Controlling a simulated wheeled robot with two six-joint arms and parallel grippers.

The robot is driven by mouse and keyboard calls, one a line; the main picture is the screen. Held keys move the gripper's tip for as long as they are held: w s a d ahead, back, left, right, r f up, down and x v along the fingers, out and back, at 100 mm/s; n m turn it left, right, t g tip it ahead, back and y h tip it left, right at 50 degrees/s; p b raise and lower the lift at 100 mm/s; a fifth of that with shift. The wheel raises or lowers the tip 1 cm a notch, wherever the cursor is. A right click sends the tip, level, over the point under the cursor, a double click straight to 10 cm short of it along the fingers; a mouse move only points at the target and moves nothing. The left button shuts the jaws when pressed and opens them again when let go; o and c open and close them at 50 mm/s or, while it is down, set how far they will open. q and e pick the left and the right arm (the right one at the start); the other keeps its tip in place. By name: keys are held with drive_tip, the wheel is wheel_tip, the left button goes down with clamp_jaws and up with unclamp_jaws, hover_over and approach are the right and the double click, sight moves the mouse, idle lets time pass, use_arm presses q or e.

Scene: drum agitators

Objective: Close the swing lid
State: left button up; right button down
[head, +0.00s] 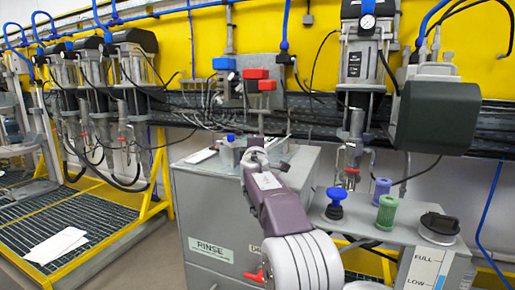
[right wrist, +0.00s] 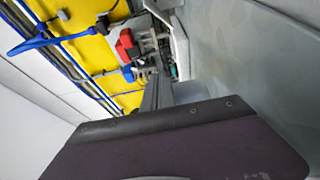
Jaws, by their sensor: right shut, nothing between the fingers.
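My right arm comes in from the bottom of the head view. Its gripper (head: 256,153) is at the top of the grey cabinet marked RINSE (head: 212,222), by a small open grey box (head: 229,156). The fingers are small and partly hidden; they look shut and empty. I cannot make out a swing lid for certain; my arm covers part of the cabinet top. In the right wrist view a dark purple part of my own arm fills the bottom, with a plain grey surface (right wrist: 255,50) to the right. My left gripper is out of view.
Blue (head: 335,200) and green (head: 387,211) knobs and a black cap (head: 439,226) stand on the grey unit at right. A dark grey housing (head: 437,118) hangs above them. Pumps and hoses line the yellow wall. Red and blue blocks (head: 256,74) are behind the gripper.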

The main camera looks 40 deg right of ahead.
drive_tip(key=shift+w, duration=0.7)
idle(0.3)
